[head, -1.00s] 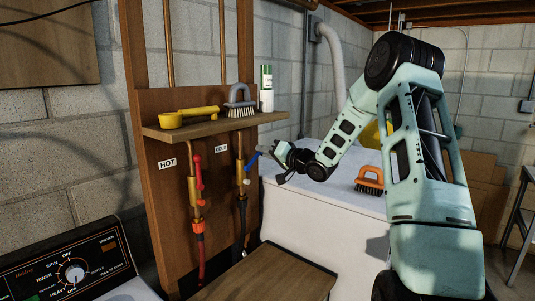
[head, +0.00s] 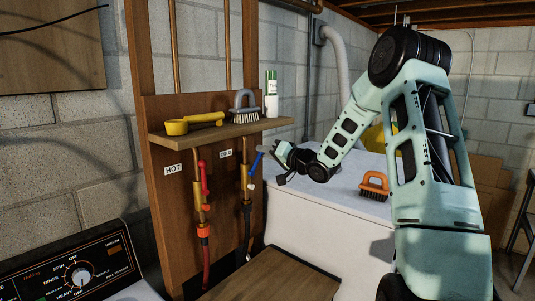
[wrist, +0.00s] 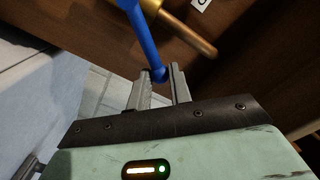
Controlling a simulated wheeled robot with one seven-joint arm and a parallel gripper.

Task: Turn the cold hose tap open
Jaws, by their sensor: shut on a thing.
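The cold hose tap (head: 245,178) is a brass valve on the brown wooden panel, next to the COLD label. Its blue lever (head: 257,161) slants up and to the right in the head view. My gripper (head: 268,149) is at the lever's upper end. In the wrist view, the rounded end of the blue lever (wrist: 143,40) sits between the two fingertips of my gripper (wrist: 161,76), which is shut on it. Brass pipe (wrist: 185,30) shows behind the lever. The red-levered hot tap (head: 204,180) stands to the left, its lever upright.
A wooden shelf (head: 215,132) above the taps holds a yellow scoop (head: 190,123), a grey brush (head: 243,108) and a white-green bottle (head: 271,97). An orange brush (head: 374,187) lies on the white appliance (head: 320,220). A wooden surface (head: 275,278) lies below the taps.

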